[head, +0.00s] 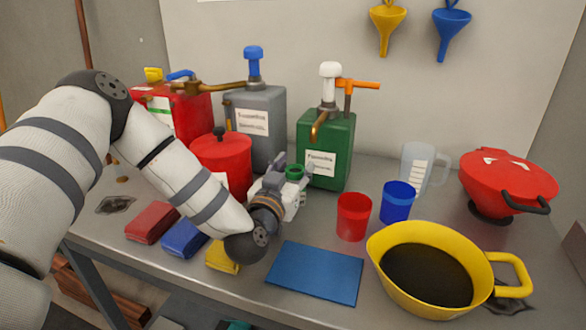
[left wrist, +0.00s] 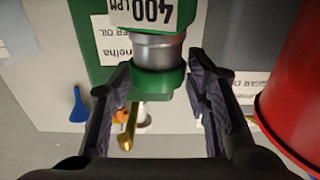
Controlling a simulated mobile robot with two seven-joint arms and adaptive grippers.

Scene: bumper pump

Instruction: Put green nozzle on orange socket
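The green nozzle (head: 294,172) shows in the head view as a green ring with a dark opening, facing up, between my left fingers. In the left wrist view, turned upside down, the green nozzle (left wrist: 160,84) has a green collar, a grey metal neck and a body labelled 400 LPM. My left gripper (head: 292,176) has its fingers against both sides of the collar; its fingertips also show in the left wrist view (left wrist: 160,68). The nozzle's lower part is hidden in the head view. I cannot make out an orange socket. My right gripper is out of view.
A green canister (head: 340,140) with a white knob and orange handle stands behind. A red pot (head: 221,160) is left of the gripper. Red (head: 353,217) and blue (head: 397,202) cups and a yellow pan (head: 375,250) stand right. A blue mat (head: 315,272) lies in front.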

